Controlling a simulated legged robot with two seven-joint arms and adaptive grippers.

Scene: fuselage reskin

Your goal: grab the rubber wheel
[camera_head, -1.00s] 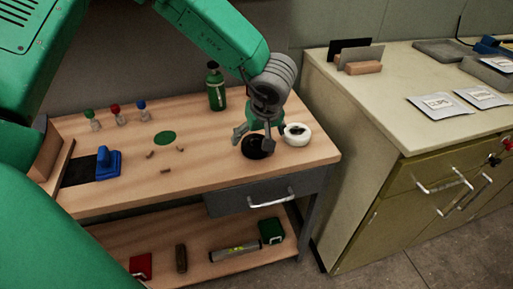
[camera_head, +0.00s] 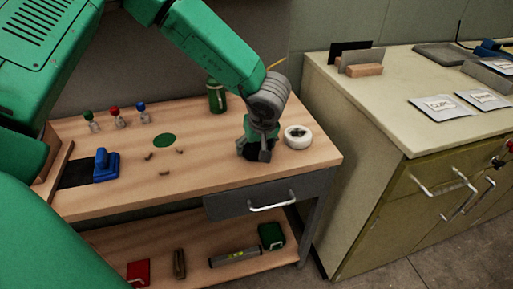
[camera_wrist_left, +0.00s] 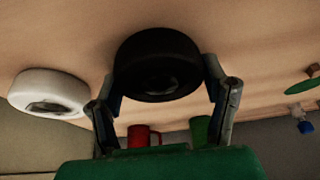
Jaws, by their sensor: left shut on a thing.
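The black rubber wheel (camera_wrist_left: 157,62) is between the two fingers of my left gripper (camera_wrist_left: 163,88) in the left wrist view, one finger on each side. In the head view my left gripper (camera_head: 255,148) points down at the bench top near its right end, and it hides most of the black wheel. The left gripper is shut on the black wheel, which is at the bench surface. A white wheel (camera_head: 298,137) lies just to its right, apart from it; it also shows in the left wrist view (camera_wrist_left: 48,92). My right gripper is not in view.
A green bottle (camera_head: 217,97) stands behind the gripper. Small bottles, a green disc (camera_head: 164,140), small brown pieces and a blue tool (camera_head: 106,165) occupy the bench's left and middle. A cream-topped cabinet (camera_head: 400,105) stands to the right.

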